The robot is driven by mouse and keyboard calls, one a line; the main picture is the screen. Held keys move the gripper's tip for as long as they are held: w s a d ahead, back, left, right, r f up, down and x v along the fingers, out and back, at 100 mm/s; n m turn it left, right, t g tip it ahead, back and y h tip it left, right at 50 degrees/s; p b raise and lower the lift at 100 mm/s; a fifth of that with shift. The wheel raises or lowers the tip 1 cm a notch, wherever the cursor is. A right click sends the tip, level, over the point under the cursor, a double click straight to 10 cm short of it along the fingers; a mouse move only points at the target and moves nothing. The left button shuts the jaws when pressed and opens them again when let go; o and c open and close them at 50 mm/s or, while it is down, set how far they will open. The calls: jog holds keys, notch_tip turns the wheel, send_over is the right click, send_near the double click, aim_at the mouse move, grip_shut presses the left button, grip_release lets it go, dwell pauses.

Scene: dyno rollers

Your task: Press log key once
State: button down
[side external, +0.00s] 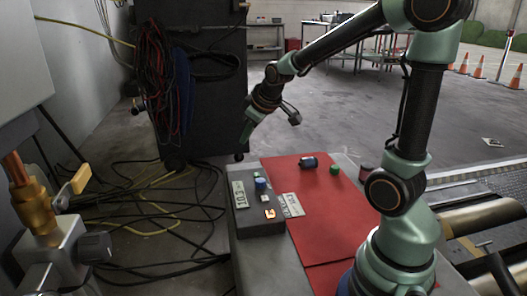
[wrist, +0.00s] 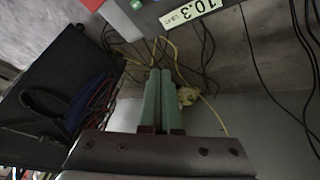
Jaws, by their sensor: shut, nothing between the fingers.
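A dark grey control box (side external: 258,222) sits on the bench, with a lit display (side external: 239,195) on its left side. On its top are a blue button (side external: 261,184), a small white key (side external: 264,197) and an orange-lit switch (side external: 270,213). I cannot read which is the log key. My gripper (side external: 246,132) is shut and empty, in the air above and beyond the box, touching nothing. In the wrist view the green fingers (wrist: 158,75) lie together. The display (wrist: 194,13) there reads 10.3, at the top edge; most of the box is cut off.
A red mat (side external: 325,215) covers the bench right of the box, with a white label plate (side external: 291,205), a dark blue cylinder (side external: 308,163) and a green knob (side external: 334,169) on it. Metal rollers (side external: 465,222) lie at the right. Cables (side external: 150,225) cover the floor at left.

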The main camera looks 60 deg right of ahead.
jog(key=n+h, duration=0.1)
send_over(259, 175)
notch_tip(259, 175, down, 6)
jog(key=shift+w+f, duration=0.1)
jog(key=shift+a+f, duration=0.1)
jog(key=shift+f, duration=0.05)
jog(key=shift+f, duration=4.25)
jog(key=shift+f, duration=0.15)
jog(key=shift+f, duration=0.3)
jog(key=shift+f, duration=0.4)
jog(key=shift+r, duration=0.8)
